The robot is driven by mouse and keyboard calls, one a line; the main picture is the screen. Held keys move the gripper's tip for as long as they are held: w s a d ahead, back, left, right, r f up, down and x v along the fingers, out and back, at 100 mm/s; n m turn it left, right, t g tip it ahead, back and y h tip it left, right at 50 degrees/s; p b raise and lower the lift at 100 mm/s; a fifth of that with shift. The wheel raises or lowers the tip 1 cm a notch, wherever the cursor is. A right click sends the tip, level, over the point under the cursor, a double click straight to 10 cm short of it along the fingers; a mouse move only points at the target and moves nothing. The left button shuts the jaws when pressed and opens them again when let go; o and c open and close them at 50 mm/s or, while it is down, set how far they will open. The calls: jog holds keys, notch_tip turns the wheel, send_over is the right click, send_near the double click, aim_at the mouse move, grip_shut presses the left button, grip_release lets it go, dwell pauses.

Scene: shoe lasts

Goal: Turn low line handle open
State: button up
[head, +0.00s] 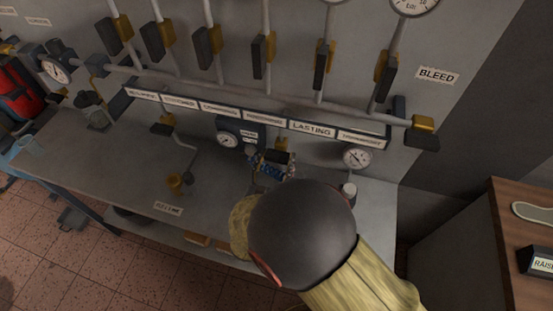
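A small label (168,208) on the bench front appears to end in "LINE". A brown-brass fitting (176,183) sits above it, below a bent pipe. I cannot tell for sure which part is the low line handle. Several black handles with yellow parts, such as one upright handle (259,56), stand along the upper pipe. My arm comes in from the bottom right. What seems to be my gripper (272,168), blue and silver, is beyond my dark round joint, close to a black bar with a yellow end (278,156). Its fingers are too small to read.
A row of labels, one reading "LASTING" (312,129), runs along the panel. A "BLEED" plate (437,76) is at the right. A brown cabinet (510,240) stands lower right. The bench (110,165) is mostly clear at left.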

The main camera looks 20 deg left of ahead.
jog(key=c, duration=0.6)
jog(key=shift+c, duration=0.3)
jog(key=shift+n+p, duration=0.3)
jog(key=n+p, duration=0.3)
jog(key=shift+d+r+p, duration=0.1)
jog(key=shift+r+p, duration=0.1)
jog(key=shift+p, duration=0.1)
jog(key=n+p, duration=0.3)
jog(key=n, duration=0.1)
jog(key=n+p, duration=0.5)
jog(key=shift+d+r, duration=0.1)
jog(key=n+p, duration=0.3)
jog(key=n, duration=0.2)
jog(key=shift+n, duration=0.3)
